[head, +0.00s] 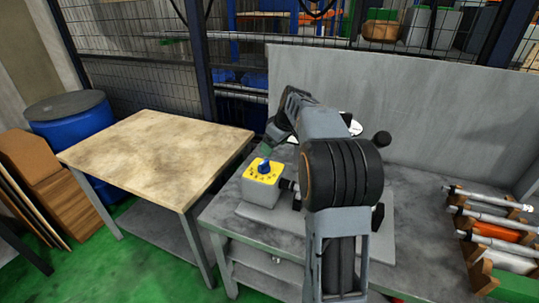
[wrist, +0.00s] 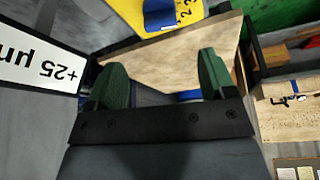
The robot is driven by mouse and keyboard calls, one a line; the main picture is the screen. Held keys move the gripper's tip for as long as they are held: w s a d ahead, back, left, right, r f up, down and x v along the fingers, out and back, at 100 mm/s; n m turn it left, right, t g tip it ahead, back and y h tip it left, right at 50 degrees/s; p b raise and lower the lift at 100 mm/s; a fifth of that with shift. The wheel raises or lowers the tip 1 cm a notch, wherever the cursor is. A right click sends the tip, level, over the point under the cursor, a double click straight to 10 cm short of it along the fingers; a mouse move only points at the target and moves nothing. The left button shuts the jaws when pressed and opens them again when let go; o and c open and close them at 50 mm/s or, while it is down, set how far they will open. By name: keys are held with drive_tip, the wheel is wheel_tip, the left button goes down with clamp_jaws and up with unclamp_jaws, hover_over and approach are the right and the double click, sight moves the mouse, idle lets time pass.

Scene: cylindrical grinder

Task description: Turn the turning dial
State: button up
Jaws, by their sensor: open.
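The turning dial has a blue knob (head: 264,167) on a yellow plate (head: 252,172), on top of a grey box on the grey bench. In the head view my gripper (head: 270,149) is just above and behind the knob, partly hidden by my arm. In the wrist view my gripper (wrist: 163,77) is open, with two green fingers spread apart and nothing between them. The blue knob (wrist: 163,14) shows at the top edge of that view, beyond the fingertips, with numbers on the yellow plate (wrist: 203,22). I cannot tell whether a finger touches the knob.
A wooden-topped table (head: 150,150) stands left of the grey bench (head: 228,212). Racked rods (head: 490,228) lie at right. A "+25 µm" sign (wrist: 40,62) appears upside down in the wrist view.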

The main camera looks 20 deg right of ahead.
drive_tip(key=shift+v, duration=1.6)
